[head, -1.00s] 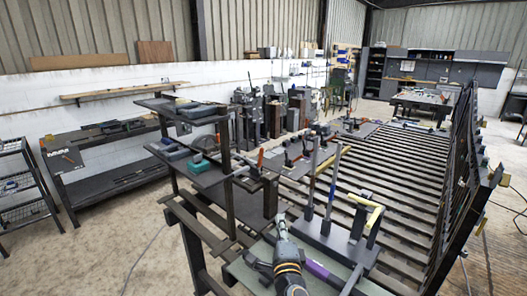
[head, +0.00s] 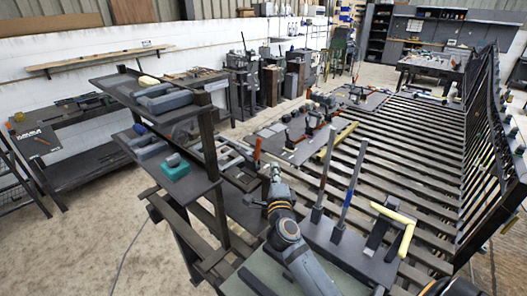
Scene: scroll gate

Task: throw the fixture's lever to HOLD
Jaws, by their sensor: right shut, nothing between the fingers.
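A yellow angled bar (head: 402,228) sits at the plate's right. I cannot tell which piece is the task's lever, and no HOLD mark is readable. My left gripper is not in view.
A dark two-tier shelf rack (head: 206,150) with grey blocks and a teal box (head: 175,170) stands close on the left. A slatted bed (head: 400,170) fills the right, with a tall slatted gate (head: 485,150) along its side. Several tools lie beyond.

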